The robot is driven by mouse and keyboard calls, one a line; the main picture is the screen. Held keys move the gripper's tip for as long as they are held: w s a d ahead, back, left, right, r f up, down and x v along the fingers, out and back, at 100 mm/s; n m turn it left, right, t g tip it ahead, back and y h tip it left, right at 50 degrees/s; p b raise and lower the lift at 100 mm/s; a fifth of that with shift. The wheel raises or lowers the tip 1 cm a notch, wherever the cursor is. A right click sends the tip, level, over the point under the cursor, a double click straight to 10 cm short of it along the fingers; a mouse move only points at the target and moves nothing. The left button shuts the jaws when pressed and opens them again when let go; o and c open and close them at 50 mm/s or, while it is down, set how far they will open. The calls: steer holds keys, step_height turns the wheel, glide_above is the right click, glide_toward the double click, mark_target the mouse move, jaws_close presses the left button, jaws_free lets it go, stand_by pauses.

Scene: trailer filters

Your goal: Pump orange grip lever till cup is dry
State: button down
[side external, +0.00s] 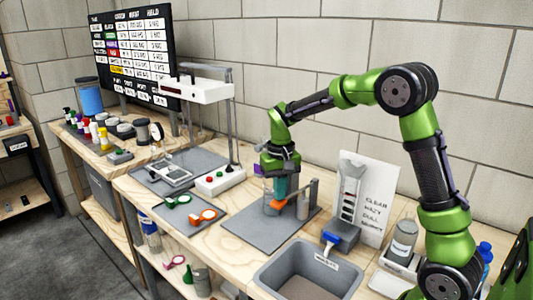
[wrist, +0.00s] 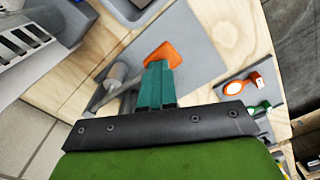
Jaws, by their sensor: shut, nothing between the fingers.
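The orange grip lever (side external: 278,203) is on a small pump stand on a grey mat (side external: 245,235); its orange end also shows in the wrist view (wrist: 165,52). My gripper (side external: 279,192) points down right above the lever. Its teal fingers (wrist: 158,68) are together with nothing between them, and their tips overlap the near edge of the orange end in the wrist view; I cannot tell whether they touch it. A clear, cup-like vessel (side external: 268,196) seems to stand just behind the lever, partly hidden by my gripper. Its liquid level cannot be made out.
A grey basin (side external: 310,268) is in front. A grey unit with a blue part (side external: 332,238) stands to the right by a propped card (side external: 372,205). Orange-handled (side external: 205,215) and green-handled (side external: 178,200) tools lie left. A white button box (side external: 218,181) stands behind them.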

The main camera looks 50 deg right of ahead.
steer(key=shift+f, duration=1.2)
steer(key=shift+r, duration=3.3)
steer(key=shift+f, duration=0.15)
stand_by(1.3)
steer(key=shift+f, duration=3.15)
steer(key=shift+r, duration=3.3)
